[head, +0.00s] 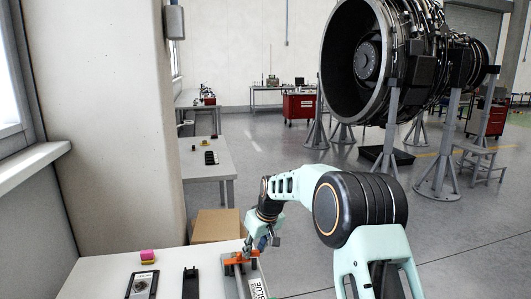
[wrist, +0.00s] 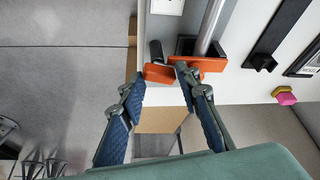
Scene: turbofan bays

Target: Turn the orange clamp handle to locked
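The orange clamp handle (head: 239,259) sits on the right part of the near table, beside the tip of my arm. In the wrist view, one orange block (wrist: 158,73) shows between and just beyond my fingertips. A wider orange piece (wrist: 211,65) lies to its right, under a grey metal tube (wrist: 211,25). My gripper (wrist: 159,82) is open, with its two blue-padded fingers apart and nothing held. The right fingertip overlaps the orange pieces; I cannot tell whether it touches. In the head view my gripper (head: 262,242) is partly hidden by its own links.
A black holder (head: 190,283), a dark framed panel (head: 143,284) and a pink-and-yellow block (head: 147,256) are on the near table (head: 95,275). A cardboard box (head: 216,225) stands behind it. A turbofan engine (head: 365,60) on stands is at the back right.

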